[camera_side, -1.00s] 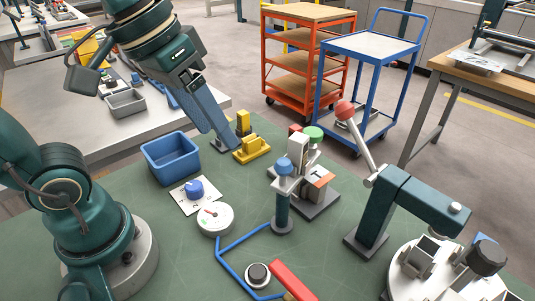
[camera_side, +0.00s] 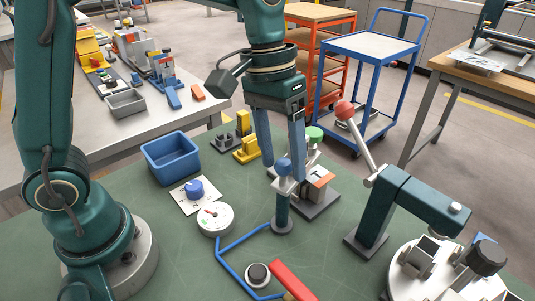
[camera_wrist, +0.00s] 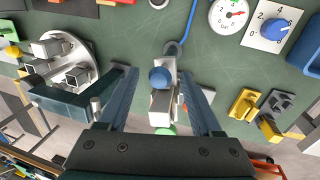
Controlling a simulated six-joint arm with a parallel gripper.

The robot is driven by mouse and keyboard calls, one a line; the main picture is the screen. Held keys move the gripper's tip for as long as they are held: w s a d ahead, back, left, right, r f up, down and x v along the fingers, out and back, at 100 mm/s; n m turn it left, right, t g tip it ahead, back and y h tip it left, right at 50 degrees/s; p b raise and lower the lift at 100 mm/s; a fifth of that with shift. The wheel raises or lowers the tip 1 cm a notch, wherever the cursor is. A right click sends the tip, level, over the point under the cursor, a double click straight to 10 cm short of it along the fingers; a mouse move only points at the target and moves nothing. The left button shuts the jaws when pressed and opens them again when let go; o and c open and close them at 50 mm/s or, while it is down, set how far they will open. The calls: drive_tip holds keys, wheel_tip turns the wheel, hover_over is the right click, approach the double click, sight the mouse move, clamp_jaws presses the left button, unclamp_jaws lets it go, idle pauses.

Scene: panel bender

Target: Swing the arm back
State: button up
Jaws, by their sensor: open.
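A dark green swing arm (camera_side: 420,203) stands at the right, with a lever ending in a red ball knob (camera_side: 345,110). It reaches over a round pale plate (camera_side: 410,272) carrying small metal blocks. The plate also shows in the wrist view (camera_wrist: 62,66). A post with a blue cap (camera_side: 283,167) stands mid-table, before a pale block device with a green knob (camera_side: 314,133). My gripper (camera_side: 283,168) points down here, open and empty. In the wrist view the blue cap (camera_wrist: 161,78) shows between the fingers; I cannot tell whether they touch anything.
A blue bin (camera_side: 170,158), a dial card (camera_side: 195,194), a round gauge (camera_side: 215,219) and yellow blocks (camera_side: 247,150) lie left of the post. A blue tube (camera_side: 232,262) and red bar (camera_side: 292,279) lie in front.

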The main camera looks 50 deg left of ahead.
drive_tip(key=shift+d+f, duration=0.2)
drive_tip(key=shift+f, duration=0.65)
clamp_jaws()
idle(0.8)
